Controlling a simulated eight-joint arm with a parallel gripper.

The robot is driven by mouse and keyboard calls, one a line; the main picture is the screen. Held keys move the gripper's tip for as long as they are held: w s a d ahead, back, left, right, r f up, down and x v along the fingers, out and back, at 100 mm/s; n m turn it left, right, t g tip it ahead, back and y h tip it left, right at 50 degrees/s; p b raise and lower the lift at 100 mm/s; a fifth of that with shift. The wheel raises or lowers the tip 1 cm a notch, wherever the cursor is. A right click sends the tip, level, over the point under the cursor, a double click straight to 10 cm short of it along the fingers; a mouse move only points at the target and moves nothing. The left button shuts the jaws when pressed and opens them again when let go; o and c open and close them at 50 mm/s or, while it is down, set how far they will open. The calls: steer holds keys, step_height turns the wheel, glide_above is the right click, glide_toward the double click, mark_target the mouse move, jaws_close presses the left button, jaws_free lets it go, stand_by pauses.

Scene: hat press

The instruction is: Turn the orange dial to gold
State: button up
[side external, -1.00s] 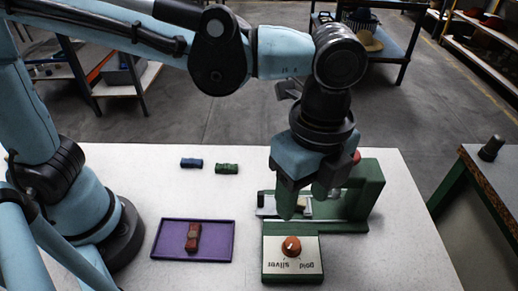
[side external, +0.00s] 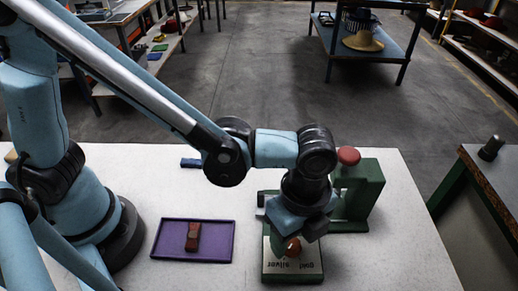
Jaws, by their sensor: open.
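The orange dial (side external: 294,248) is on the white-topped panel (side external: 308,269) at the front of the green press (side external: 360,190).
A red knob (side external: 348,155) tops the press behind my gripper. A purple tray (side external: 216,248) holding a red-brown block (side external: 193,237) lies to the left. A blue block (side external: 190,163) lies farther back, beside my arm. The white table between tray and press is clear.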

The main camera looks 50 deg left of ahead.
steer(key=shift+f, duration=0.25)
steer(key=shift+c, duration=0.3)
jaws_close()
steer(key=n, duration=0.6)
steer(key=shift+n, duration=0.4)
steer(key=n, duration=0.3)
steer(key=shift+s, duration=0.1)
steer(key=shift+n, duration=2)
